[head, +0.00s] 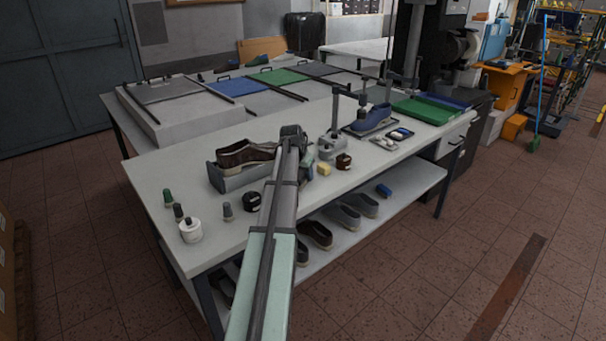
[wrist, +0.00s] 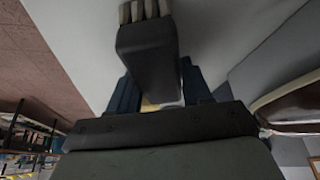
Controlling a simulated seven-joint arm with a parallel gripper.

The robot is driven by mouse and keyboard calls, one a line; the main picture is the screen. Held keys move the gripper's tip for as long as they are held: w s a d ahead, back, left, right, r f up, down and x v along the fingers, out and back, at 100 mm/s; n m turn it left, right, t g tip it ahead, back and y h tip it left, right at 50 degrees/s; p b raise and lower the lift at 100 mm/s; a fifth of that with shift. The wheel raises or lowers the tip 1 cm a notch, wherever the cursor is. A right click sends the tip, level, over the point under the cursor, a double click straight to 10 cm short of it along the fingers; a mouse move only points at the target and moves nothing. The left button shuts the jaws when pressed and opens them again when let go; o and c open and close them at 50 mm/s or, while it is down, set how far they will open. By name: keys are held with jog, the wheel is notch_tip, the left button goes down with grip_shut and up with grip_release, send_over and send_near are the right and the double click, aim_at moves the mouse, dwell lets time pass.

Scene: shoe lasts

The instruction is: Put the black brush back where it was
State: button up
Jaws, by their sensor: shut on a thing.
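In the wrist view the black brush (wrist: 147,42) is between the fingers of my gripper (wrist: 158,82). Its dark body points away from the palm, and its pale bristles show at the top edge. My gripper is shut on it, above the pale tabletop. In the head view my arm covers most of the gripper, and the brush cannot be made out. My gripper there is by the bench's middle, just right of the brown shoe (head: 245,153). How high the brush is above the table is hard to tell.
The brown shoe sits on a grey holder (head: 228,180). A yellow block (head: 323,169), a brown jar (head: 343,161) and a grey press stand (head: 332,145) are close right.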

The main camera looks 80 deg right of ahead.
jog(key=shift+f, duration=0.1)
jog(key=o, duration=1)
jog(key=v, duration=1.2)
